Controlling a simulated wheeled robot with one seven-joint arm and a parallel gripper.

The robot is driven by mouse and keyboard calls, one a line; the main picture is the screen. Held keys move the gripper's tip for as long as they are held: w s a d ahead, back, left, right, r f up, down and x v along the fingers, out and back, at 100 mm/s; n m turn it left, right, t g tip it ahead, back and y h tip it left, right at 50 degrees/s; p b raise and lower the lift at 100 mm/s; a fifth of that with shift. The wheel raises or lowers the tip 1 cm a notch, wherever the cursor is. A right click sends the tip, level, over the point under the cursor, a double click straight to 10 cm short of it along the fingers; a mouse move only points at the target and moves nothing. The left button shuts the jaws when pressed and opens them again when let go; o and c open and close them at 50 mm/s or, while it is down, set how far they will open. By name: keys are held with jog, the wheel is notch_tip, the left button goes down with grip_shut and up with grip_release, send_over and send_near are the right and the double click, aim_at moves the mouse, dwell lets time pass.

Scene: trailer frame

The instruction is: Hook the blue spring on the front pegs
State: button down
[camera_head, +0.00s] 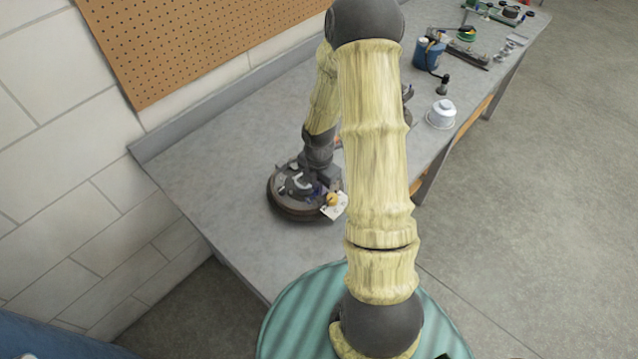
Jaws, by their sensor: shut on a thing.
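A round brown brake assembly (283,205) lies on the grey workbench, with metal parts on top and a white tag with a yellow piece (333,203) at its front right edge. My gripper (318,182) is low over the right part of this assembly, pointing down. It is shut on a small blue piece (318,190), which looks like the blue spring. The spring's ends and the pegs are too small and too covered by my gripper and arm to make out. I cannot tell whether the spring touches a peg.
The workbench (215,175) is clear left of the assembly. A white domed part (441,114), a blue can (428,53) and several tools stand farther along it. A pegboard wall (190,40) rises behind. My arm hides the bench to the right of the assembly.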

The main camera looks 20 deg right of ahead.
jog(key=shift+w+a+f, duration=0.1)
jog(key=shift+w+f, duration=0.05)
jog(key=shift+f, duration=0.25)
dwell(0.5)
jog(key=shift+f, duration=0.5)
dwell(1.7)
jog(key=c, duration=1.4)
grip_release()
jog(key=c, duration=0.3)
jog(key=shift+r+p, duration=3.4)
jog(key=shift+r, duration=0.1)
